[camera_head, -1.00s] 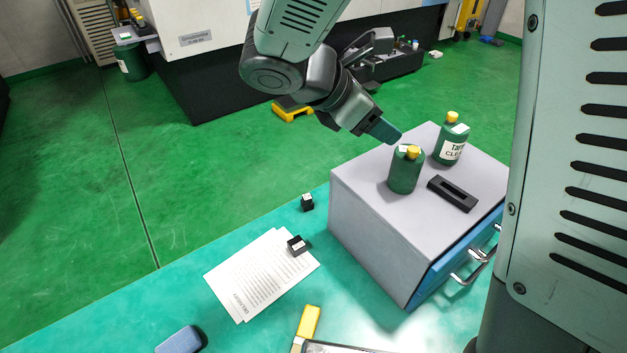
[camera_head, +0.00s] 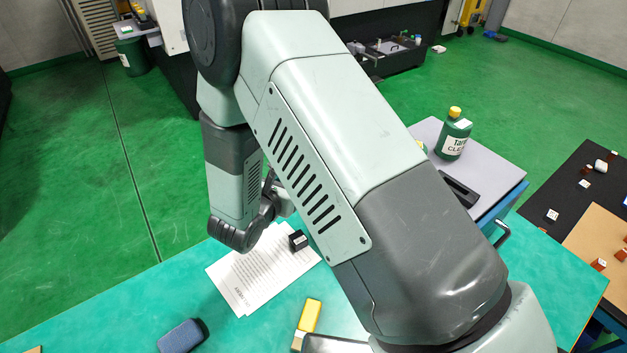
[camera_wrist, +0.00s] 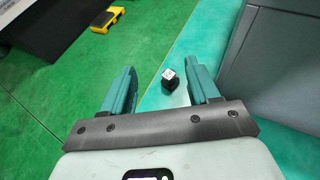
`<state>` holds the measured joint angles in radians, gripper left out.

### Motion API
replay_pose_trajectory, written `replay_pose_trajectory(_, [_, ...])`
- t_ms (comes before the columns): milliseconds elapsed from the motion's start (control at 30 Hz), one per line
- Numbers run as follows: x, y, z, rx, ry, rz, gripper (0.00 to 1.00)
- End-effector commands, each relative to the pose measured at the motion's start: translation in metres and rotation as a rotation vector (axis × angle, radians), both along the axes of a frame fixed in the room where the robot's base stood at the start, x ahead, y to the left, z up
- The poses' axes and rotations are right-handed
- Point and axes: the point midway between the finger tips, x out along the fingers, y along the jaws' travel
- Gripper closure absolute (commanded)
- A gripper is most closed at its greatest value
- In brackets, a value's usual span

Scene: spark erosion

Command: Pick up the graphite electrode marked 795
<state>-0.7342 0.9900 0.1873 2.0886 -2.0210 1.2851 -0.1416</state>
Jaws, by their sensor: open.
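A small black block with a white marked face (camera_wrist: 170,77) stands on the teal bench near its edge, beside the grey cabinet. I cannot read its marking. My gripper (camera_wrist: 160,68) is open, with its two teal fingers apart. In the wrist view the block appears between the fingers, nearer the right one, beyond the tips, with nothing held. In the head view my arm hides this block and most of my gripper. A second black block with a white label (camera_head: 298,240) sits on the paper sheets; its marking is also unreadable.
The grey cabinet (camera_wrist: 275,65) rises close on the right in the wrist view. A green bottle (camera_head: 454,137) and a black slotted part (camera_head: 459,188) are on its top. Paper sheets (camera_head: 250,275), a yellow item (camera_head: 310,315) and a blue item (camera_head: 182,336) lie on the bench.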

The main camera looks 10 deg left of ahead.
Motion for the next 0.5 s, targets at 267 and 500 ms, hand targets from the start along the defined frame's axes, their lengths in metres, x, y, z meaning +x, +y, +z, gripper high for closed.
replay_pose_trajectory(267, [0.001,-0.001,-0.080,-0.001,0.001,-0.004,0.40])
replay_pose_trajectory(500, [0.027,-0.008,-0.096,0.000,-0.002,-0.006,0.40])
